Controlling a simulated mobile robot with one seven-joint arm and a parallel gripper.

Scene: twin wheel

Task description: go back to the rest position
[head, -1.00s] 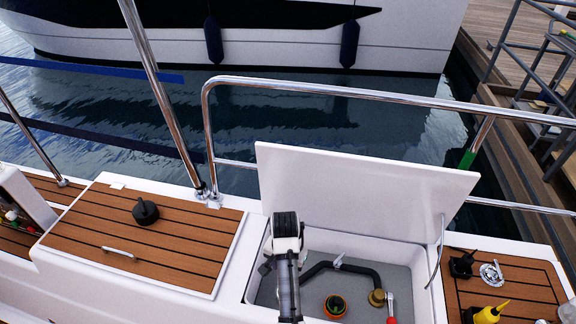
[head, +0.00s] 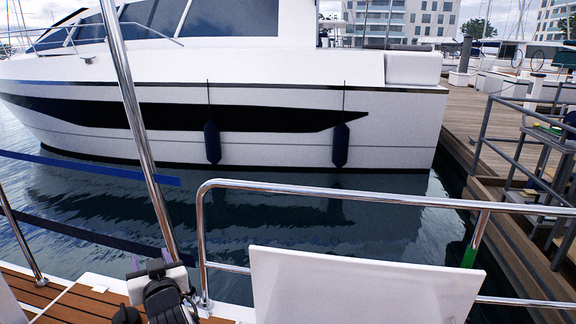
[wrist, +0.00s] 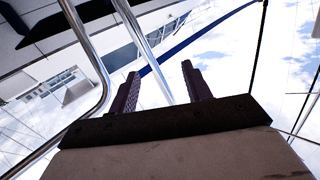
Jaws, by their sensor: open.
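My gripper (head: 155,266) is at the lower left of the head view, in front of the base of a slanted steel post. It is raised above the wooden deck. In the wrist view my gripper (wrist: 162,78) shows two dark fingers standing apart with nothing between them. Sky, steel rail tubes and a blue line lie behind the fingers in that view. The rest of my arm is mostly below the picture edge.
A slanted steel post (head: 140,130) rises beside my gripper. A steel handrail (head: 340,192) runs to the right. The raised white hatch lid (head: 360,290) stands at the lower middle. Beyond are water, a moored white boat (head: 250,75) and a wooden dock (head: 475,115).

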